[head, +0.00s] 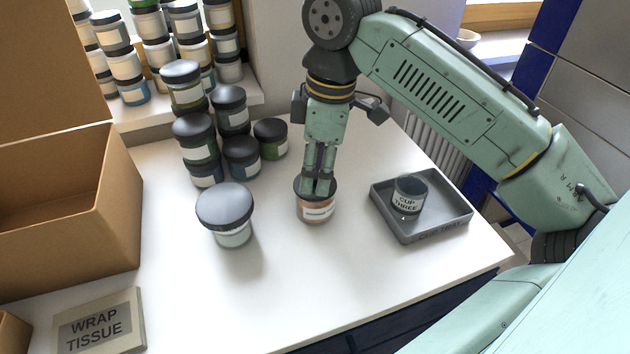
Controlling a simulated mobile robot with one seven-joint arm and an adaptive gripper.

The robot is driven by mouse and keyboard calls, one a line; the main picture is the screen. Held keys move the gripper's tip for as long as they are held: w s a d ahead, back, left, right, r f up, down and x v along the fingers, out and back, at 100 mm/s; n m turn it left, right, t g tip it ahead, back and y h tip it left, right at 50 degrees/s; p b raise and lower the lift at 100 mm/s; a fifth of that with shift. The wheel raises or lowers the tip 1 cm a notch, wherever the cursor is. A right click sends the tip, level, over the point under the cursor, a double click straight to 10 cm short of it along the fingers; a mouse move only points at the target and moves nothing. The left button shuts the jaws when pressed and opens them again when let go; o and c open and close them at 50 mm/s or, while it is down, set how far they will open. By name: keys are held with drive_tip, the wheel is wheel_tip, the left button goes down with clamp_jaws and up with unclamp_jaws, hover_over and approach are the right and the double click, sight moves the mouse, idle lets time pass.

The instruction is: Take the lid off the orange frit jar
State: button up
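The orange frit jar (317,212) stands upright on the white table in the head view, with a pale label on its front. Its dark lid (300,189) sits on top, partly hidden by my fingers. My gripper (318,188) points straight down over the jar, with its fingertips at the lid. The two fingers are close together, with a narrow gap between them higher up. I cannot tell whether they are closed on any part of the lid.
A wide-lidded jar (225,207) stands to the left. Several dark-lidded jars (241,156) cluster behind it. A grey tray (447,222) holding a cup (409,195) is to the right. The front middle table is clear.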

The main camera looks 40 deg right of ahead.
drive_tip(key=shift+f, duration=0.15)
drive_tip(key=c, duration=0.9)
drive_tip(key=shift+c, duration=0.2)
